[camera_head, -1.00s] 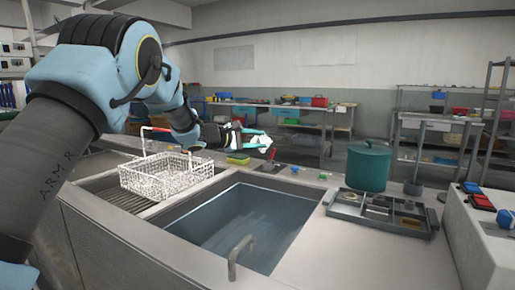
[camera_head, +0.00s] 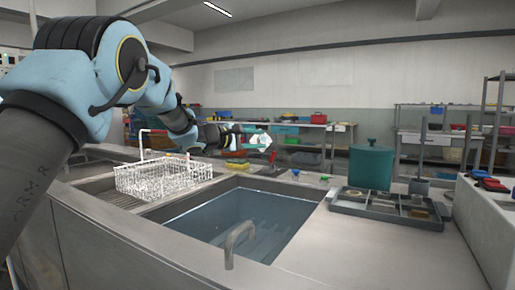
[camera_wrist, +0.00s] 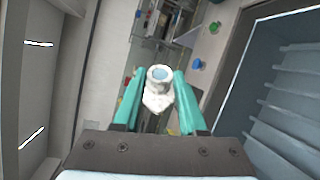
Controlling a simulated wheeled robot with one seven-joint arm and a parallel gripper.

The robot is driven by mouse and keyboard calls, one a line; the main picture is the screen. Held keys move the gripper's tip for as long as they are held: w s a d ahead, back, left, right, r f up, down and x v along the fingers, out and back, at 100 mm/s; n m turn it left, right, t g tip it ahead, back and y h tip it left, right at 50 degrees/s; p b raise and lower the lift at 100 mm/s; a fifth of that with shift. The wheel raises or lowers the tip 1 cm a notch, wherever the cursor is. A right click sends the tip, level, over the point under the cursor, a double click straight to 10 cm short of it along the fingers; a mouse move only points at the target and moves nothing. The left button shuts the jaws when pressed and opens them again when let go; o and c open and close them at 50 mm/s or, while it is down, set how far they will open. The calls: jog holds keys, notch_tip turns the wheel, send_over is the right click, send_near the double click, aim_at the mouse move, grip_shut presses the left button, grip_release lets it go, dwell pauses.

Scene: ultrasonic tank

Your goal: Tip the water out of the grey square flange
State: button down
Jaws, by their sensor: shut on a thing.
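My gripper (camera_head: 262,139) is shut on a pale, whitish-grey piece, the flange (camera_wrist: 158,101), held between its teal fingertips. In the wrist view the flange shows a round opening with a bluish-grey inside; I cannot tell for sure whether water is in it. In the head view the flange is a small pale shape at the fingertips, in the air above the counter's far side, behind the tank (camera_head: 285,198). Its square outline is not clear. The gripper (camera_wrist: 159,88) in the wrist view appears rolled relative to the room.
A white wire basket (camera_head: 160,180) stands left of the tank, which has a curved spout (camera_head: 236,240) in front. A sectioned grey tray (camera_head: 345,208) and a green lidded pot (camera_head: 370,167) stand to the right. Small blue (camera_wrist: 197,64) and green (camera_wrist: 214,27) knobs sit on the counter.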

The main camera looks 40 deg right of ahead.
jog(key=shift+s+a+f+m+h+b, duration=0.15)
jog(key=shift+f+m+h+b, duration=0.55)
jog(key=shift+b, duration=3.25)
jog(key=m+b, duration=0.1)
jog(key=b, duration=0.4)
jog(key=f+m+b, duration=0.1)
jog(key=m+b, duration=0.1)
jog(key=b, duration=0.4)
jog(key=shift+h, duration=0.3)
jog(key=shift+m+b, duration=0.5)
jog(key=shift+b, duration=0.25)
jog(key=shift+r, duration=0.15)
